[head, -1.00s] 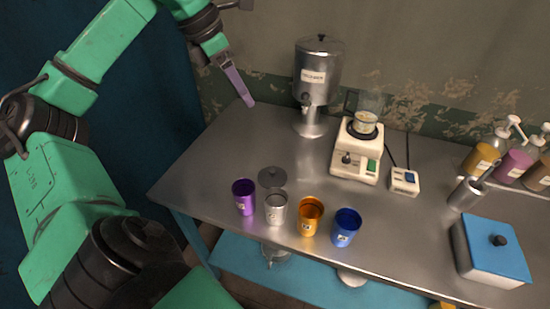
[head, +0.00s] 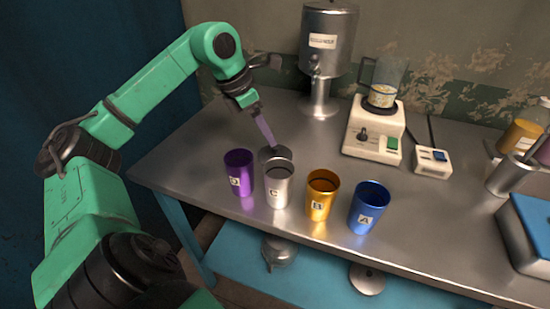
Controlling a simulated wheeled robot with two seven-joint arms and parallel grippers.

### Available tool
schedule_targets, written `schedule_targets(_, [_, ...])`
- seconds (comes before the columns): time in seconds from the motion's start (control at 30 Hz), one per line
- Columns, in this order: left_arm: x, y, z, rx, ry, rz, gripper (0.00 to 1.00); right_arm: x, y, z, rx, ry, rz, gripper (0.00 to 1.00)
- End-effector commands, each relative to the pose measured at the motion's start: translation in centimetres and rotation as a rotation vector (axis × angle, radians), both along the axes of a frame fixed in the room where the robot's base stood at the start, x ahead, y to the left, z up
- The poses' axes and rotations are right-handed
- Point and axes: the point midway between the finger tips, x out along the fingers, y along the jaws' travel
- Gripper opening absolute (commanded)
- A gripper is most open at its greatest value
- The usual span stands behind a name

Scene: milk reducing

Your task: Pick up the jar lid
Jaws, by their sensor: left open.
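The jar lid (head: 267,155), a dark grey disc, lies flat on the steel table behind the silver cup. My left gripper (head: 272,143) points down with its purple fingers directly over the lid, tips at or just above its middle. It is open; the fingers overlap in this view, so the gap does not show. I cannot tell whether the tips touch the lid. The silver cup hides part of the lid's near side. My right gripper is not in view.
Purple (head: 239,172), silver (head: 278,183), orange (head: 321,194) and blue (head: 368,207) cups stand in a row just in front of the lid. A steel dispenser (head: 328,45) and a white blender (head: 374,130) stand behind. The table left of the cups is clear.

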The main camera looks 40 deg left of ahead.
Motion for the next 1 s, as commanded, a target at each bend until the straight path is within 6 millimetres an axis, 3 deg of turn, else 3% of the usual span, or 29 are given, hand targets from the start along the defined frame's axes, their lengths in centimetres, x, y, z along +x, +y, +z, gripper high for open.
schedule_targets(0.23, [1.5,-1.1,-4.0,-0.003,0.003,-0.002,0.61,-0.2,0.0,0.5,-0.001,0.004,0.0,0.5])
schedule_targets(0.47, [1.7,-1.1,-4.5,0.0,0.001,0.0,0.61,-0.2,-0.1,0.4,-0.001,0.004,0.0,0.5])
schedule_targets(0.53, [1.7,-1.1,-4.5,0.0,0.001,0.0,0.42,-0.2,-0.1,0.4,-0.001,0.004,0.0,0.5])
schedule_targets(0.63, [1.7,-1.1,-4.5,0.0,0.001,0.0,0.04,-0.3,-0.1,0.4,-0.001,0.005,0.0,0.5])
schedule_targets(0.67, [1.7,-1.1,-4.5,0.0,0.001,0.0,0.0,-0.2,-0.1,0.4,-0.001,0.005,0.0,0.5])
schedule_targets(1.0, [1.7,-1.1,-4.1,0.0,0.0,0.0,0.0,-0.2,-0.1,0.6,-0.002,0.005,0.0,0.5])
